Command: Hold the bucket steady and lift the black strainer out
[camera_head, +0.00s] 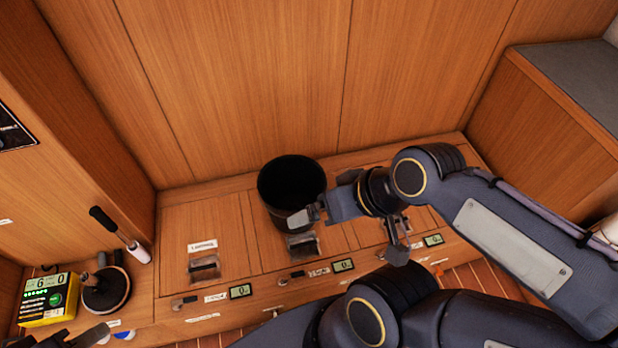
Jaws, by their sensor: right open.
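The bucket (279,178) is a black, round, open-topped vessel on the wooden bench in the middle of the head view. Its inside is very dark, so I cannot tell a black strainer apart from the bucket. My right gripper (312,214) comes in from the right and is open at the bucket's lower right rim. Its tip overlaps the rim in the picture; I cannot tell whether it touches.
The bench (176,228) has latched lids and small displays reading 0 (240,291). A yellow device (48,300), a round black base (106,290) and a black-handled tool (118,233) are at the left. A wooden wall (250,80) rises close behind; a grey-topped cabinet (580,75) stands right.

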